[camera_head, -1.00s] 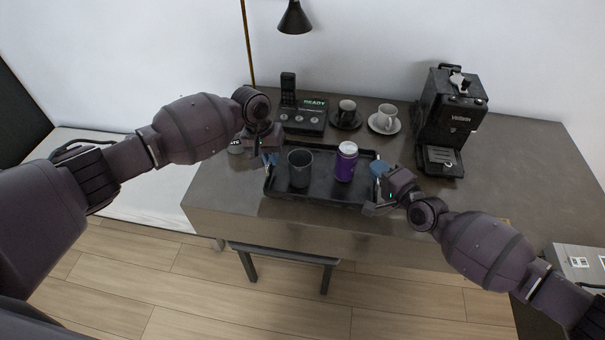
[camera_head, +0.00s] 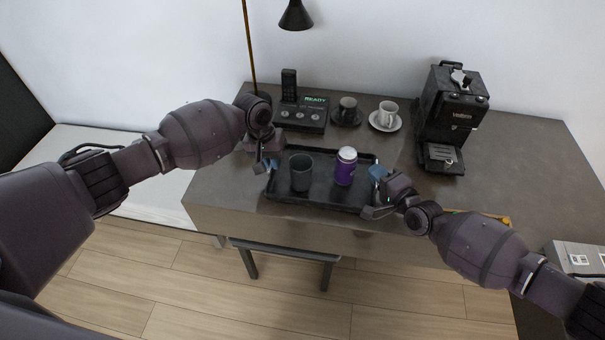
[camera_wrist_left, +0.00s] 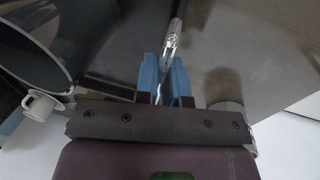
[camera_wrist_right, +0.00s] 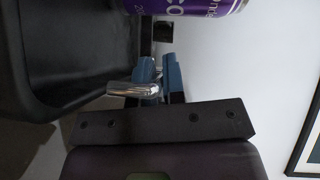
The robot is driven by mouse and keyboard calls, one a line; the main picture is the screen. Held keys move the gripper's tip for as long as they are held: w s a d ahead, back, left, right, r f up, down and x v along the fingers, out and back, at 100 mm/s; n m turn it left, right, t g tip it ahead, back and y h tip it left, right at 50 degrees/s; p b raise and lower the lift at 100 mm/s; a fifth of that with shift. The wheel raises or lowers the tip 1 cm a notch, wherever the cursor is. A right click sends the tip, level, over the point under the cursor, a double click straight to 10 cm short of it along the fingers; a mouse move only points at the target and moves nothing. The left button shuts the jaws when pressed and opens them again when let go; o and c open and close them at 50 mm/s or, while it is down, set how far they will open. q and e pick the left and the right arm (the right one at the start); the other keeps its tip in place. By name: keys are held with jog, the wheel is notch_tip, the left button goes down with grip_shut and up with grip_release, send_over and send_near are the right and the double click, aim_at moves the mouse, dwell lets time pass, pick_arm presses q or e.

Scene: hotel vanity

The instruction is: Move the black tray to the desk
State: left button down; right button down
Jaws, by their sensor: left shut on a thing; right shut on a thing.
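The black tray (camera_head: 320,194) is over the front part of the desk (camera_head: 225,192); I cannot tell whether it touches the top. It carries a dark cup (camera_head: 301,174) and a purple can with a white top (camera_head: 345,168), both upright. My left gripper (camera_head: 270,163) is at the tray's left end, its blue fingers shut on a silver handle (camera_wrist_left: 173,40) in the left wrist view. My right gripper (camera_head: 377,178) is at the right end, shut on the other silver handle (camera_wrist_right: 135,90), seen in the right wrist view beside the tray wall.
Behind the tray stand a black phone unit (camera_head: 300,112), a dark cup on a saucer (camera_head: 347,112) and a white cup on a saucer (camera_head: 386,117). A black coffee machine (camera_head: 450,120) stands to the right. The far right desktop (camera_head: 535,160) is clear.

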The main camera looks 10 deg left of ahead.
pick_arm(q)
jog(key=shift+d+f, duration=0.15)
jog(key=shift+f, duration=0.5)
pick_arm(e)
jog(key=shift+a+f, duration=0.15)
jog(key=shift+f, duration=0.45)
pick_arm(q)
jog(key=c, duration=1.2)
grip_release()
pick_arm(e)
jog(key=c, duration=1.2)
grip_release()
jog(key=shift+f, duration=0.1)
pick_arm(q)
jog(key=shift+f, duration=0.1)
pick_arm(e)
jog(key=shift+d+f, duration=0.15)
jog(key=shift+d, duration=0.05)
pick_arm(q)
jog(key=o, duration=0.8)
pick_arm(e)
jog(key=shift+f, duration=0.1)
pick_arm(q)
jog(key=shift+a, duration=0.2)
